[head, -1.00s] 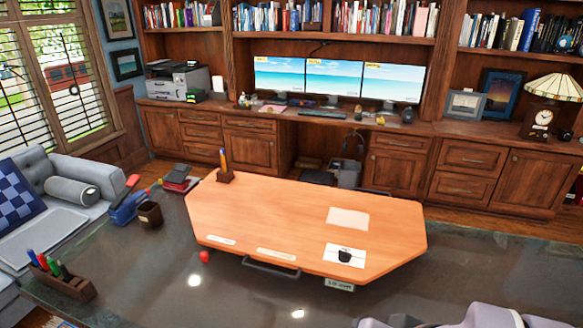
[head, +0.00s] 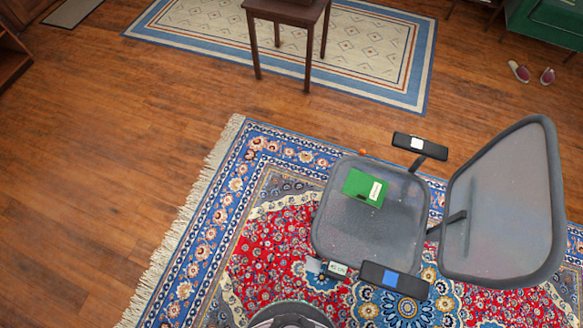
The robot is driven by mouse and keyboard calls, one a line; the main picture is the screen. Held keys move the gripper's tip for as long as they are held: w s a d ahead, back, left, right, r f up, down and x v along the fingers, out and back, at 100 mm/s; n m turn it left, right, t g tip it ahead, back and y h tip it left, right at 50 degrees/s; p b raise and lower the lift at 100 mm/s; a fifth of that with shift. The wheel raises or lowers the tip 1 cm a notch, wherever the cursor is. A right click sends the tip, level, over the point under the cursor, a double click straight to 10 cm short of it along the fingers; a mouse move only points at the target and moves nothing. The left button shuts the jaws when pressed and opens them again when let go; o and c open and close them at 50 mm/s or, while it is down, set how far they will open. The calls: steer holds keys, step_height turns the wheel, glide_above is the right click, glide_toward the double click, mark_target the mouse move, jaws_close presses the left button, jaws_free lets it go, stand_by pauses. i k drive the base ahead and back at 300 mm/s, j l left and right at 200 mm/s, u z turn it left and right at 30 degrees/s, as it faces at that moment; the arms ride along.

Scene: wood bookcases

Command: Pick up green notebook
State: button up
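A green notebook (head: 364,188) with a small white label lies flat on the grey mesh seat of an office chair (head: 338,238) in the head view. Nothing covers it, and it sits towards the back-middle part of the seat as seen here. My gripper does not show in the head view, so I cannot see its distance from the notebook or whether it is open.
The chair's backrest (head: 508,210) rises right of the notebook; armrests (head: 420,147) flank the seat. A patterned rug (head: 200,245) lies beneath. A dark small table (head: 288,12) stands beyond on a pale rug (head: 385,60). Shoes (head: 519,71) lie upper right. Wood floor (head: 90,170) at left is clear.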

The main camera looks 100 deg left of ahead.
mark_target(359, 185)
steer(key=u, duration=2.5)
steer(key=i+j+z, duration=0.4)
steer(key=j+z, duration=0.15)
steer(key=i+j+z, duration=0.25)
steer(key=j, duration=0.2)
steer(key=j+z, duration=0.25)
steer(key=j, duration=0.15)
